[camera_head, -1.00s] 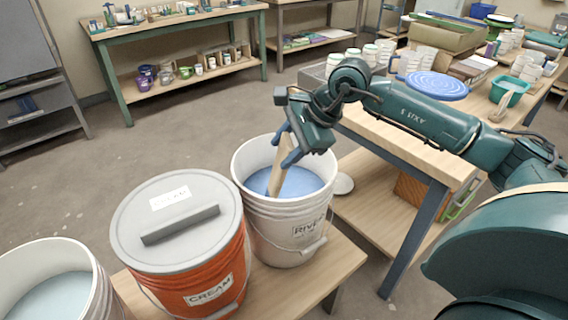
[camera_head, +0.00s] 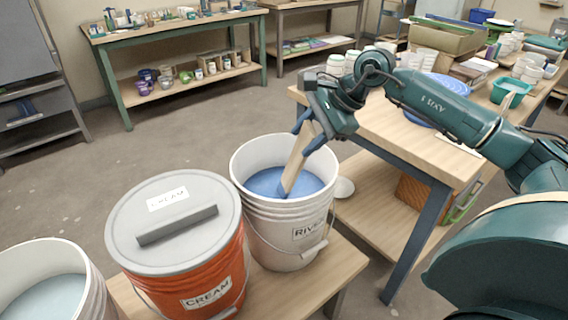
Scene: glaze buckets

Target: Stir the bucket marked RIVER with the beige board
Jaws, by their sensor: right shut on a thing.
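The white bucket marked RIVER (camera_head: 284,232) stands open on a low wooden bench and holds blue glaze (camera_head: 266,182). My right gripper (camera_head: 309,137) is above the bucket's right rim, its blue fingers shut on the beige board (camera_head: 296,164). The board slants down to the left, and its lower end meets the blue glaze near the middle of the bucket. How deep it reaches is hidden by the glaze. My left gripper is not in view.
An orange bucket marked CREAM (camera_head: 214,270) with a grey lid (camera_head: 172,220) stands close on the left. Another open white bucket (camera_head: 96,284) with pale contents is at bottom left. A wooden worktable (camera_head: 400,146) stands to the right, under my arm.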

